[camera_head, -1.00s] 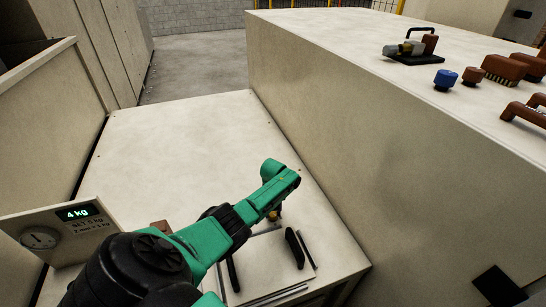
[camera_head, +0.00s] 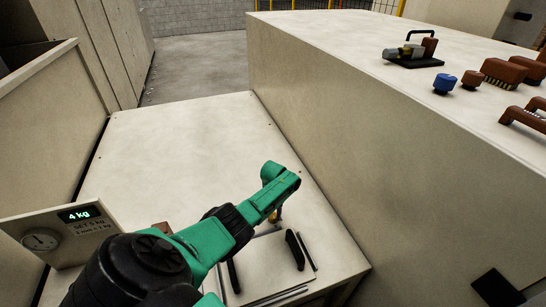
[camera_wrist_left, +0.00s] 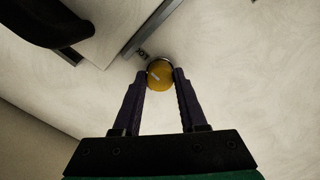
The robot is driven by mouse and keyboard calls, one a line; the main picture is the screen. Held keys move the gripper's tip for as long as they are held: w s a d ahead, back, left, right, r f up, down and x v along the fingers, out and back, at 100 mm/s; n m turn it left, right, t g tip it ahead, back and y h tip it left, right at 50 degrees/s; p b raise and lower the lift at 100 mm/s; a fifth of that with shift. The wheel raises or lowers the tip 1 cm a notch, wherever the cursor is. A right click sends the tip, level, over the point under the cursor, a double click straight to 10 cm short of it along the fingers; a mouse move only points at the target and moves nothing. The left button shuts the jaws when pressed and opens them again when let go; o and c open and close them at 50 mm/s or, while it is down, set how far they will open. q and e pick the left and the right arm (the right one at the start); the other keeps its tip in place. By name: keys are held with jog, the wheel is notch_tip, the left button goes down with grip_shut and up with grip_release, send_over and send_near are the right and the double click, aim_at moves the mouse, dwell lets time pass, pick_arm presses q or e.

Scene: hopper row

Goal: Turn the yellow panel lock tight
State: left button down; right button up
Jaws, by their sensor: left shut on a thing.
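The yellow panel lock (camera_wrist_left: 159,75) is a round knob with a pale mark on its face, in the left wrist view. It sits beside the edge of a panel on the pale surface. My left gripper (camera_wrist_left: 160,84) has its two dark fingers on either side of the knob and is shut on it. In the head view the lock shows only as a small yellow bit (camera_head: 274,216) below my green left wrist, which hides most of it. My right gripper is not in view.
A panel with black handles (camera_head: 294,250) lies at the bench front. A gauge board (camera_head: 62,232) reading 4 kg stands at the left. A tall pale cabinet (camera_head: 310,120) flanks the right, with a blue knob (camera_head: 445,83) and brown items on top. The bench behind is clear.

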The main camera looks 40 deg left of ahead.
aim_at(273, 216)
pick_arm(q)
jog(key=shift+c, duration=2.2)
grip_release()
notch_tip(273, 216, up, 7)
jog(key=p, duration=0.3)
notch_tip(273, 216, up, 8)
jog(key=shift+f+p, duration=0.2)
jog(key=shift+p, duration=0.2)
jog(key=shift+f, duration=0.1)
